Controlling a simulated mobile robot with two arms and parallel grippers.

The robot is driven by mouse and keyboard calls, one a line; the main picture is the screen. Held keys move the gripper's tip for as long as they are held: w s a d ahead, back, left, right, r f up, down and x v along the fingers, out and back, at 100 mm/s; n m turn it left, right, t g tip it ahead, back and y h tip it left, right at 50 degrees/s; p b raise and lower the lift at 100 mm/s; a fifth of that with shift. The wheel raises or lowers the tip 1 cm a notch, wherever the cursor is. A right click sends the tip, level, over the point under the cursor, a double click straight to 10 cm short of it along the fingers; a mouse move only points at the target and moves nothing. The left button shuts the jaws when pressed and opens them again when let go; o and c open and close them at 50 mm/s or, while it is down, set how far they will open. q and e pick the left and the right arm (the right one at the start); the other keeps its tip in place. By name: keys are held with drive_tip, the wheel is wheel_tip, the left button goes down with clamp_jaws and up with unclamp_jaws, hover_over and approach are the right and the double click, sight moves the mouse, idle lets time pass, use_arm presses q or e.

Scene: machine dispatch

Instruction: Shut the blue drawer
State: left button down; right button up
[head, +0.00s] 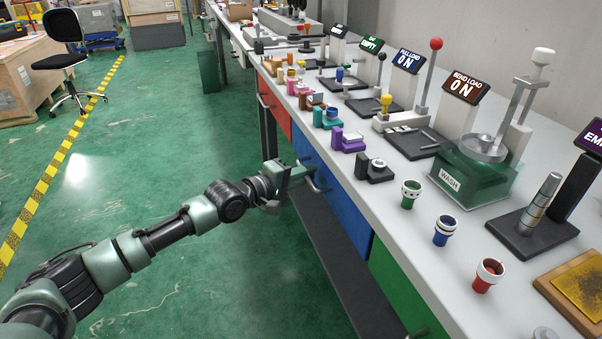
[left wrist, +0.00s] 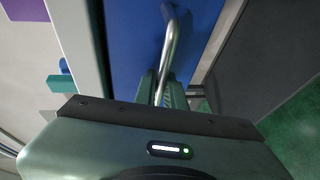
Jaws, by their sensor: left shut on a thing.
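The blue drawer (head: 345,212) is in the front of the long bench, between a red drawer (head: 273,103) and a green drawer (head: 392,288). Its front looks about in line with theirs; I cannot tell whether a small gap is left. My left gripper (head: 305,174) is at the blue drawer's metal bar handle (head: 319,184). In the left wrist view the fingers (left wrist: 164,92) are shut around the handle (left wrist: 170,48), with the blue front (left wrist: 130,45) behind it. My right gripper is not in view.
The bench top (head: 395,195) carries lit signs, levers, small coloured fixtures and several cups near its front edge. A dark low shelf (head: 325,255) runs under the drawers. A black chair (head: 62,55) stands far off.

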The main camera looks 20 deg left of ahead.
use_arm(q)
drive_tip(key=shift+d+r, duration=0.1)
drive_tip(key=c, duration=1.5)
unclamp_jaws()
drive_tip(key=shift+w+d, duration=0.1)
drive_tip(key=shift+s+a, duration=0.2)
drive_tip(key=shift+s, duration=0.05)
drive_tip(key=p+v, duration=0.1)
drive_tip(key=v, duration=0.6)
drive_tip(key=shift+s+a, duration=0.1)
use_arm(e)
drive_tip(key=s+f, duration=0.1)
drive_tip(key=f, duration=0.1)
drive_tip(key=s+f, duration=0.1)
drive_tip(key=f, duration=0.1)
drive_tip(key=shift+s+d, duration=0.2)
